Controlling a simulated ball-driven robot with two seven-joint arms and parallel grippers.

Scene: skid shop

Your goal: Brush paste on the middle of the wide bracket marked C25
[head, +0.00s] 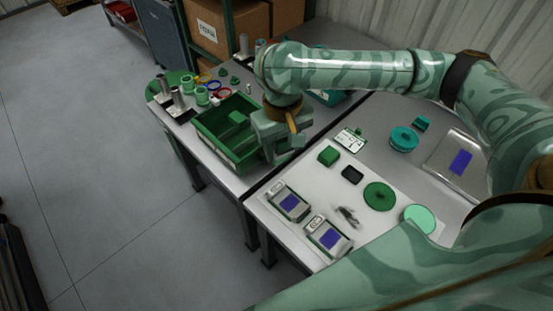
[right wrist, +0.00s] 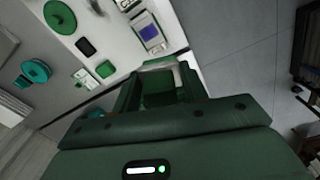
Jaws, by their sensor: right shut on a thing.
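Two silver brackets, one (head: 288,202) behind the other (head: 328,238), lie at the mat's near left edge, each with a blue patch and a small label. A broader silver plate (head: 440,151) with a blue patch lies at the right. I cannot read C25 on any of them. My right gripper (head: 283,150) hangs beside the green bin's right end, left of the mat. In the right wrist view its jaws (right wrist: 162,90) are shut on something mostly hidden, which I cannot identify. My left gripper is not in view.
The pale mat (head: 315,180) holds a green block (head: 329,156), a black pad (head: 352,175), a dark green disc (head: 380,196) and a light green disc (head: 420,218). A teal round container (head: 403,139) stands beyond. The green bin (head: 213,146) and several small parts crowd the left table.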

